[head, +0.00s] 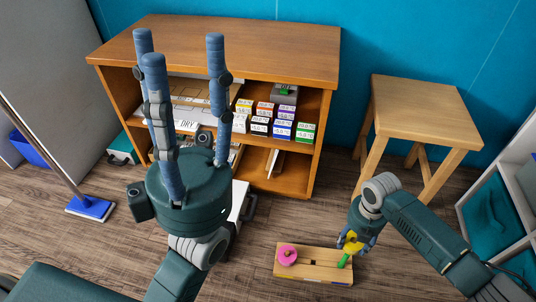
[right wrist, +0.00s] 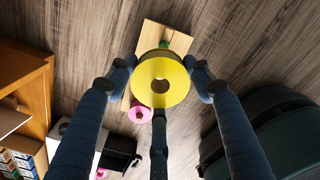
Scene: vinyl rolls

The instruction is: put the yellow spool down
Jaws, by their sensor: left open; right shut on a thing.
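The yellow spool (head: 351,245) is held in my right gripper (head: 356,240) at the right end of a wooden rack (head: 312,264). In the right wrist view the spool (right wrist: 162,66) shows its flat ring and central hole, with the fingers of my right gripper (right wrist: 160,88) around it. The rack (right wrist: 152,36) lies behind it there. Whether the spool touches the rack cannot be told. A pink spool (head: 287,252) sits at the rack's left end. A green piece (head: 344,261) shows beside the yellow spool. My left gripper (head: 180,50) is open and empty, fingers pointing up.
A wooden shelf unit (head: 230,48) with several small labelled boxes (head: 260,115) stands at the back. A wooden stool (head: 420,105) is at the right. A blue-headed mop (head: 90,208) is at the left. The floor in front of the stool is mostly clear.

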